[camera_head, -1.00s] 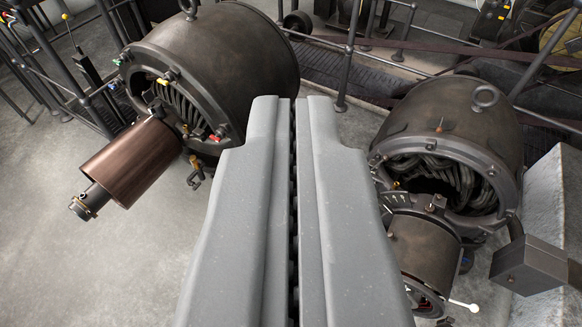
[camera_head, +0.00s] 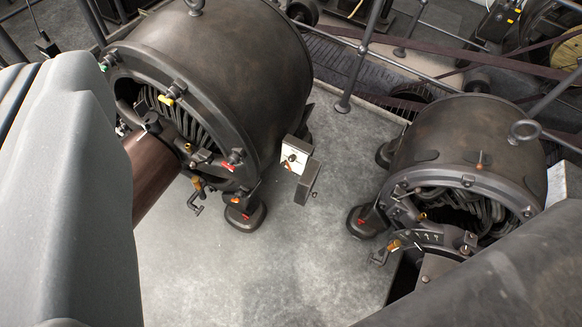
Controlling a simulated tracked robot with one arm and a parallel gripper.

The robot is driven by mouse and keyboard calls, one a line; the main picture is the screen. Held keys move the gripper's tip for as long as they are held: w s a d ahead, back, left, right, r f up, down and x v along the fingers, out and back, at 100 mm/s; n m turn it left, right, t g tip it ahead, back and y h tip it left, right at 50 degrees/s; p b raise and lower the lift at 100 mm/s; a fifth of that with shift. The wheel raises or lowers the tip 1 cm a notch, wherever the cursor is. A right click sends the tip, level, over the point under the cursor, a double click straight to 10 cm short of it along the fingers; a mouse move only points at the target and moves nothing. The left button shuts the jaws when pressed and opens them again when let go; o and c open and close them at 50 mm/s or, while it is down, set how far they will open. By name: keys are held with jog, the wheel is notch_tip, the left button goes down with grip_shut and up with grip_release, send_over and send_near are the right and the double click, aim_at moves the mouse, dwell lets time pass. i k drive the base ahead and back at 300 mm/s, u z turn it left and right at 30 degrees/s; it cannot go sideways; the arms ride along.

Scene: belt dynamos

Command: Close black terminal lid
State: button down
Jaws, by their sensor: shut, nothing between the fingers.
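A small terminal box (camera_head: 293,157) with a pale inner face is on the right side of the large left dynamo (camera_head: 225,75). A dark plate, which looks like the black terminal lid (camera_head: 308,183), stands open at its lower right edge. My grey gripper (camera_head: 38,70) fills the left edge of the picture, partly cut off. It is shut and empty, left of the box and apart from the lid. The gripper hides part of the left dynamo's copper-brown drum (camera_head: 155,165).
A smaller dynamo (camera_head: 465,140) stands at the right. Bare concrete floor (camera_head: 270,250) lies between the machines. A railing post (camera_head: 360,60) and belts are behind. A dark cylindrical shape (camera_head: 490,285) covers the lower right corner.

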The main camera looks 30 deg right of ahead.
aim_at(307, 183)
jog(key=z, duration=0.15)
jog(key=i, duration=0.85)
jog(key=z, duration=0.45)
